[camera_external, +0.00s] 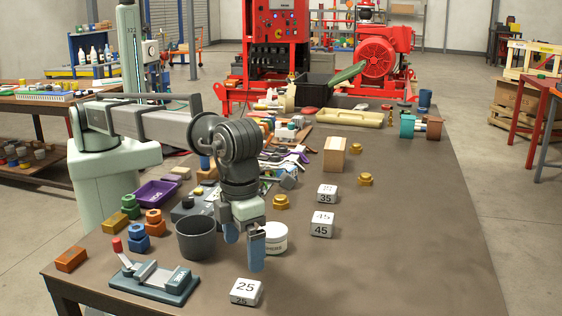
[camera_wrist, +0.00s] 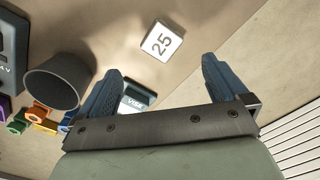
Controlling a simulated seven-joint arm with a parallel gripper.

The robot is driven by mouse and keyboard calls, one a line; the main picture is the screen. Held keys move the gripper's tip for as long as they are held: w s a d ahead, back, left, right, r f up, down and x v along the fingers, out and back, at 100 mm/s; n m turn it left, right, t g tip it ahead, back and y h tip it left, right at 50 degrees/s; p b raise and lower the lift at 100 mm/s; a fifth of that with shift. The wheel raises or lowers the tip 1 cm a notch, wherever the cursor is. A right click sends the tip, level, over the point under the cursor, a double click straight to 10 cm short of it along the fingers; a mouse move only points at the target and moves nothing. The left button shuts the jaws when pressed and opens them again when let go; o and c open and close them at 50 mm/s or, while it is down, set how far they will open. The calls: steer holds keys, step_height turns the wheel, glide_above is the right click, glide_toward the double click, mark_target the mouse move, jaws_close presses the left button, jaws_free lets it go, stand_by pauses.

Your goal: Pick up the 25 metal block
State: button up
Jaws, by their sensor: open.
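The 25 metal block (camera_external: 245,291) is a white cube marked 25 on its top and front, sitting on the table near the front edge. In the wrist view the 25 block (camera_wrist: 161,41) lies beyond the fingertips, between their lines. My gripper (camera_external: 244,252) has blue fingers, which are apart and empty. It hangs above the table, behind and above the block. In the wrist view my gripper (camera_wrist: 163,70) shows both fingers spread wide. Nothing touches the block.
Similar white blocks marked 45 (camera_external: 322,224) and 35 (camera_external: 327,193) stand farther back. A grey vise (camera_external: 155,281), a dark cup (camera_external: 196,238) and a white jar (camera_external: 274,238) are close to my gripper. The table (camera_external: 400,260) is clear to the right.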

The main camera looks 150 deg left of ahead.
mark_target(246, 287)
step_height(246, 287, down, 10)
steer(key=shift+w+r, duration=0.1)
steer(key=shift+r, duration=0.15)
steer(key=c, duration=1.1)
steer(key=shift+c, duration=0.2)
steer(key=shift+r, duration=0.15)
